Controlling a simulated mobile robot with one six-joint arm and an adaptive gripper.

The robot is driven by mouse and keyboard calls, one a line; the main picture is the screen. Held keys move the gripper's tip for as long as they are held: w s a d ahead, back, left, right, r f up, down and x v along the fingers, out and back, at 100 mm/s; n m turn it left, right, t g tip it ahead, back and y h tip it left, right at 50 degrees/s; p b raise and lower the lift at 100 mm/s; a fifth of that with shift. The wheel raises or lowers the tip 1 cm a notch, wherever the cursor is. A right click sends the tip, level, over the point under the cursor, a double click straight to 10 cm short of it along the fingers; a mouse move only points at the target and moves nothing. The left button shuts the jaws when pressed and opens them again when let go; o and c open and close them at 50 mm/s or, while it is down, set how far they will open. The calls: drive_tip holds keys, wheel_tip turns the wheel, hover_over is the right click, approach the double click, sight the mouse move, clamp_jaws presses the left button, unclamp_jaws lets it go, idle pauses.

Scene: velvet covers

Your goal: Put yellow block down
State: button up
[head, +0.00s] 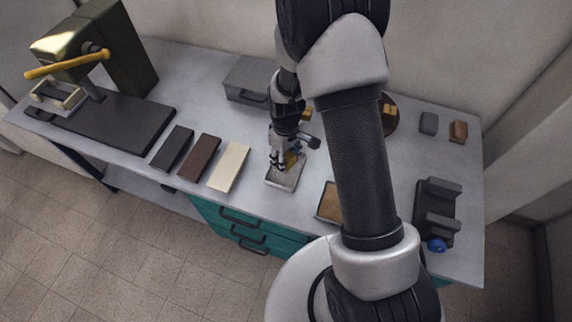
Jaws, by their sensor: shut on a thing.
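My gripper (281,166) is near the middle of the bench, pointing down. The gripper and block are over a small pale metal tray (284,184). Whether the block touches the tray I cannot tell. The fingers hide part of the block and the back of the tray.
Black, brown and cream slabs (229,168) lie left of the tray. A grey box (247,79) stands behind. A brown-topped tray (328,201) is at right, partly behind my arm. A press (95,60) stands far left, a black fixture (436,208) far right.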

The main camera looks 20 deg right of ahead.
drive_tip(key=shift+f+b, duration=0.45)
drive_tip(key=shift+f, duration=1.4)
drive_tip(key=shift+f, duration=0.15)
drive_tip(key=o, duration=1.1)
